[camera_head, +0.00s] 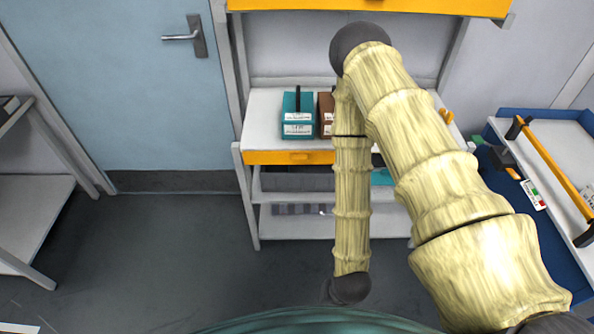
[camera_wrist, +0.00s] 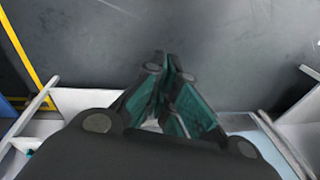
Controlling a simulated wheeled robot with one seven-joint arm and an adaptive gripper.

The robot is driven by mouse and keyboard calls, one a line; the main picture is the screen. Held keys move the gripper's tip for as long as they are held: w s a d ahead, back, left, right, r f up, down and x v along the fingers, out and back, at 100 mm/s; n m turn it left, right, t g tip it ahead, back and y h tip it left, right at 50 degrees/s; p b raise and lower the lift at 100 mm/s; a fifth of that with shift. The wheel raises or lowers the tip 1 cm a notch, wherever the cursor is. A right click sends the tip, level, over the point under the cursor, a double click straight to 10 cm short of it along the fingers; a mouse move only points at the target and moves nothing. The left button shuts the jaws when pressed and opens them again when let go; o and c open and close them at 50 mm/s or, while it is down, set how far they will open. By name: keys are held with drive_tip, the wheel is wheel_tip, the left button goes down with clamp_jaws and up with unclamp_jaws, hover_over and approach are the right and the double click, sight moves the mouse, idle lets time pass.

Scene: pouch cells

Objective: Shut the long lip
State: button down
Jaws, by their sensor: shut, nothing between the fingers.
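My gripper (camera_wrist: 169,70) shows in the wrist view with dark fingers and teal inner faces. Its tips are together, with nothing between them, above dark grey floor. In the head view my arm bends down to a black joint at the bottom middle, and the fingers cannot be made out. A long orange bar (camera_head: 556,163) with black ends lies over a white-topped, blue-edged bench (camera_head: 500,126) at the right. I cannot tell whether this bar is the long lip. My gripper is well to the left of it and apart from it.
A white shelf unit (camera_head: 262,113) with an orange front edge holds a teal box (camera_head: 298,115) and a brown box (camera_head: 326,113), partly behind my arm. A blue door (camera_head: 130,90) is at the back left. Open floor (camera_head: 170,250) lies left of my arm.

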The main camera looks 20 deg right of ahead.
sight(299, 160)
drive_tip(key=w+a+m+t+b, duration=0.3)
drive_tip(key=w+m+t, duration=0.1)
drive_tip(key=w+m, duration=0.5)
drive_tip(key=w+a+m+t+b, duration=0.3)
drive_tip(key=w+a+m, duration=0.1)
drive_tip(key=w+m, duration=0.5)
drive_tip(key=w+d+r+m+t+h, duration=0.1)
drive_tip(key=w+d+r+m, duration=0.1)
drive_tip(key=w+m, duration=0.3)
drive_tip(key=w+d+r+m+t+h+b, duration=0.1)
drive_tip(key=w+d+m, duration=0.4)
drive_tip(key=w, duration=0.6)
drive_tip(key=w+d+r+m+t+h, duration=0.2)
drive_tip(key=w+d+r+m+h, duration=0.1)
drive_tip(key=w, duration=0.5)
drive_tip(key=shift+w+d+r+m+t, duration=0.5)
drive_tip(key=shift+r+m, duration=0.6)
drive_tip(key=shift+m, duration=0.6)
drive_tip(key=shift+s+d, duration=0.1)
